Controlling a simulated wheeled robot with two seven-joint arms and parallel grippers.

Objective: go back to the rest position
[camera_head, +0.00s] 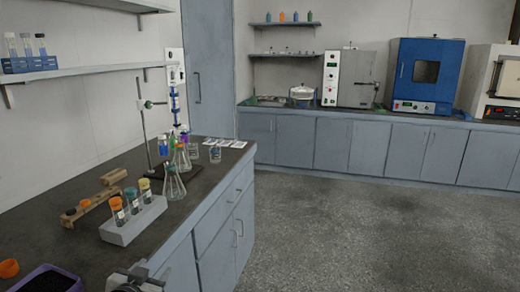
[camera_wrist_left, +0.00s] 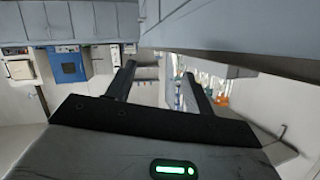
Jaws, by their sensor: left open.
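My left gripper (camera_head: 133,281) shows in part at the bottom edge of the head view, beside the front edge of the dark-topped bench (camera_head: 222,163). In the left wrist view its two dark fingers (camera_wrist_left: 160,78) stand apart with nothing between them. The wrist view looks at the room upside down, with the blue oven (camera_wrist_left: 68,66) at its left. My right gripper is in neither view.
On the bench are a white rack (camera_head: 125,233) of capped vials, glass flasks (camera_head: 174,186), a stand with a clamp, a dark tray (camera_head: 46,281) and an orange cap (camera_head: 9,268). Blue (camera_head: 428,75) and grey ovens stand on the back counter. The grey floor (camera_head: 340,225) is clear.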

